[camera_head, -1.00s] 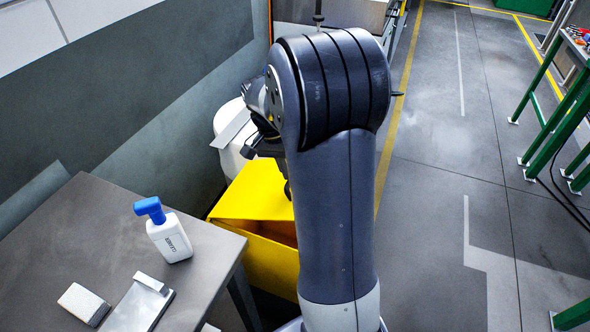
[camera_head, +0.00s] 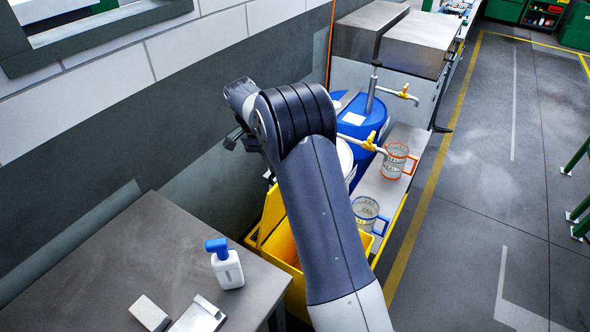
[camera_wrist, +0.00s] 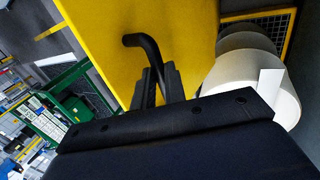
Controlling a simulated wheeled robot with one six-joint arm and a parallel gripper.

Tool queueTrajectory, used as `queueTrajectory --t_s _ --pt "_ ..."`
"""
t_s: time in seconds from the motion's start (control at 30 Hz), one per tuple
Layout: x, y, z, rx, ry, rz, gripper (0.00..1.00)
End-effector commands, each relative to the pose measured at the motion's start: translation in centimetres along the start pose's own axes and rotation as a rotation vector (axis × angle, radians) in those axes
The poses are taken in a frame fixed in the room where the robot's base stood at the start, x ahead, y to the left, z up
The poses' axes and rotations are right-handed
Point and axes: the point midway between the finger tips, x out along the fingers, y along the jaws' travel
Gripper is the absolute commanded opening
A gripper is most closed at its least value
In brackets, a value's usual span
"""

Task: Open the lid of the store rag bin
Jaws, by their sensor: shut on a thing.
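The yellow rag bin (camera_head: 296,285) stands on the floor past the grey table, with its orange-looking inside showing through the open top. Its yellow lid (camera_head: 270,212) is tilted up steeply at the wall side; my arm hides part of the bin and lid. In the wrist view the lid (camera_wrist: 172,35) fills the upper middle, with a bent black handle (camera_wrist: 143,41) on it. My gripper (camera_wrist: 161,84) is shut on this handle. In the head view my fingertips cannot be made out clearly.
The grey table (camera_head: 115,255) at the lower left holds a white bottle with a blue top (camera_head: 226,266) and small blocks. Behind the bin are a blue drum (camera_head: 362,118), taps and two mugs on a ledge. A white drum (camera_wrist: 245,80) stands beside the lid.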

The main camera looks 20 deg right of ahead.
Motion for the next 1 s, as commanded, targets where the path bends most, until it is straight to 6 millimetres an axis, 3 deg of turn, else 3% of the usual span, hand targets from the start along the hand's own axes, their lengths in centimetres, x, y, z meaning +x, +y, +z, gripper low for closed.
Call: queueTrajectory --t_s 0.1,0.4,0.97,1.0 --pt "0.1 -2.0 0.3 -0.006 -0.01 0.005 0.0" --pt "-0.5 -4.4 0.3 -0.004 -0.012 0.01 0.0" --pt "-0.6 -4.9 0.2 -0.004 -0.014 0.013 0.0" --pt "-0.6 -4.9 0.2 -0.004 -0.014 0.013 0.16"
